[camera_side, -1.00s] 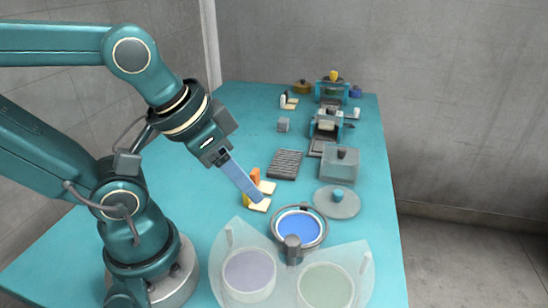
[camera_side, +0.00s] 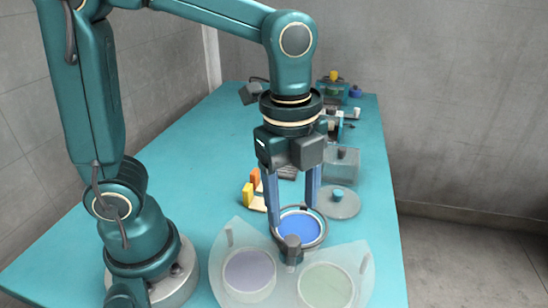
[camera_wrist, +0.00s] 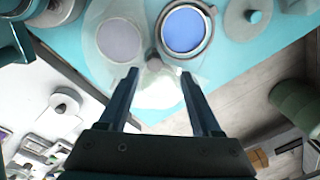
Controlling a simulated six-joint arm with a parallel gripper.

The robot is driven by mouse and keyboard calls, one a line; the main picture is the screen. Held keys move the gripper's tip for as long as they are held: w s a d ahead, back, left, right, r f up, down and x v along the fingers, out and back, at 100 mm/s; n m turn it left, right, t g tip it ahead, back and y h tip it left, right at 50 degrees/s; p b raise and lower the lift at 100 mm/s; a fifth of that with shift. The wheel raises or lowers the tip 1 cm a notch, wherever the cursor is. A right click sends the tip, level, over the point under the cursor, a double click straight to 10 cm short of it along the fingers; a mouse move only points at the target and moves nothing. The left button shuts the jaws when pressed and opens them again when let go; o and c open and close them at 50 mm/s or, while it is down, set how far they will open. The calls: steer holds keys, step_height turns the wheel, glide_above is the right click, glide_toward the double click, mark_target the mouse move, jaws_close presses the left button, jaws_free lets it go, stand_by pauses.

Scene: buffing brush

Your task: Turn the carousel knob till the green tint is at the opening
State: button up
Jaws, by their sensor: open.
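The carousel is a translucent plate (camera_side: 232,238) with a grey knob (camera_side: 291,244) in its middle. The knob also shows in the wrist view (camera_wrist: 154,62). The blue tint (camera_side: 299,226) sits inside the metal ring of the opening (camera_side: 322,240). The purple tint (camera_side: 249,271) is front left and the green tint (camera_side: 326,287) front right. My gripper (camera_side: 293,218) is open and empty, pointing down above the carousel. In the wrist view its fingertips (camera_wrist: 159,74) lie left and right of the knob, apart from it.
A round grey disc with a small knob (camera_side: 338,204) lies right of the ring, with a translucent box (camera_side: 340,165) behind it. Yellow (camera_side: 248,195) and orange (camera_side: 254,178) pieces stand behind left. The teal table (camera_side: 180,170) is clear to the left.

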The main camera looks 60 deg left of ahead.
mark_target(292, 240)
steer(key=shift+d+f, duration=0.3)
steer(key=shift+f, duration=0.2)
steer(key=shift+s+d+f+g, duration=0.15)
steer(key=shift+f+g, duration=0.15)
steer(key=shift+f, duration=2.5)
jaws_close()
